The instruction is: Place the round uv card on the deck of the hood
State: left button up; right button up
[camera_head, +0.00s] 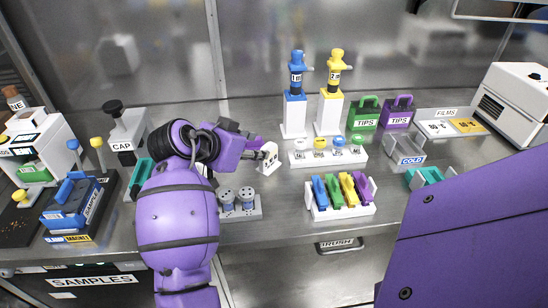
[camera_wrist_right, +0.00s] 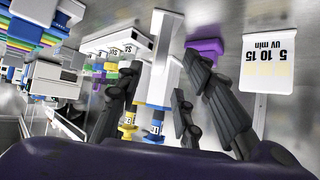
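My right gripper (camera_head: 258,148) is over the middle of the bench, pointing right in the head view. No clearly round card can be made out. The steel deck (camera_head: 285,232) lies below. My left gripper is not in view.
A rack of coloured pieces (camera_head: 341,211), a row of small vials (camera_head: 328,158) and two pipettes on stands (camera_head: 294,112) stand right of the gripper. A grey holder with round tops (camera_head: 240,213) is below it. Blue boxes (camera_head: 73,205) stand left. Bare steel lies along the front.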

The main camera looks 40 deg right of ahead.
aim_at(263, 149)
jog(key=shift+d+f, duration=0.4)
jog(key=shift+d, duration=0.15)
jog(key=x, duration=0.6)
jog(key=shift+d, duration=0.15)
jog(key=shift+r, duration=0.2)
grip_shut()
